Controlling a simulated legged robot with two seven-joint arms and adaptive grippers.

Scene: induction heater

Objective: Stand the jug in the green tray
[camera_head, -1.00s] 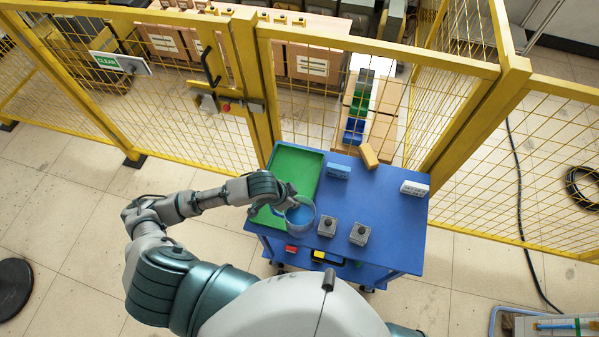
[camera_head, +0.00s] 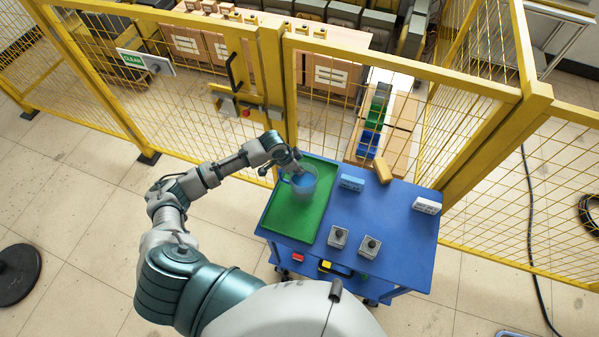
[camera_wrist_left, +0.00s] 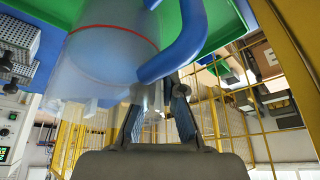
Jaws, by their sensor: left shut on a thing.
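The jug (camera_head: 303,184) is a translucent vessel with a blue handle. In the head view it appears over the far half of the green tray (camera_head: 290,222), roughly upright. I cannot tell whether its base touches the tray. My left gripper (camera_head: 294,164) is at its far left side, shut on the handle. In the left wrist view the jug (camera_wrist_left: 108,55) shows a red line, and its blue handle (camera_wrist_left: 185,45) meets my left gripper's fingers (camera_wrist_left: 158,105). The tray (camera_wrist_left: 228,20) shows behind. My right gripper is not in view.
The tray lies on the left of a blue cart (camera_head: 395,225). Right of it are a blue-and-white block (camera_head: 351,182), a yellow block (camera_head: 383,170), a white block (camera_head: 427,205) and two grey button boxes (camera_head: 339,236). A yellow mesh fence (camera_head: 400,70) stands close behind.

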